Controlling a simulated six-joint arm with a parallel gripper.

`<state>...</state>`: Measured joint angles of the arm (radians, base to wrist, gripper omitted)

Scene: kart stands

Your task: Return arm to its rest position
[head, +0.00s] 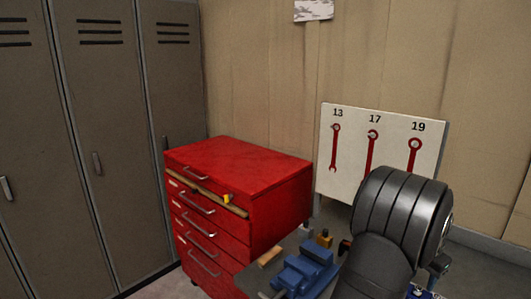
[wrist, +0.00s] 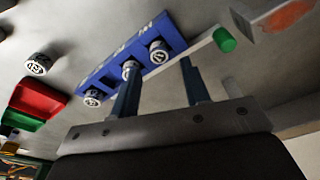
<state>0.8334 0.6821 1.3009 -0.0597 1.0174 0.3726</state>
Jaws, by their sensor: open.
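My gripper (wrist: 158,64) shows in the wrist view with its two blue-grey fingers spread apart and nothing between them. The fingers lie across the view of a blue holder (wrist: 113,66) on the grey bench top, with round metal sockets in it. I cannot tell the exact height above it. In the head view my dark grey arm rises at the lower right and hides much of the bench.
A loose socket (wrist: 38,64), a red and green tray (wrist: 37,104) and a white bar with a green end (wrist: 224,40) lie around the holder. A blue vise (head: 305,272), red tool cabinet (head: 240,165) and wrench board (head: 352,150) stand near my arm. Lockers (head: 105,130) line the left.

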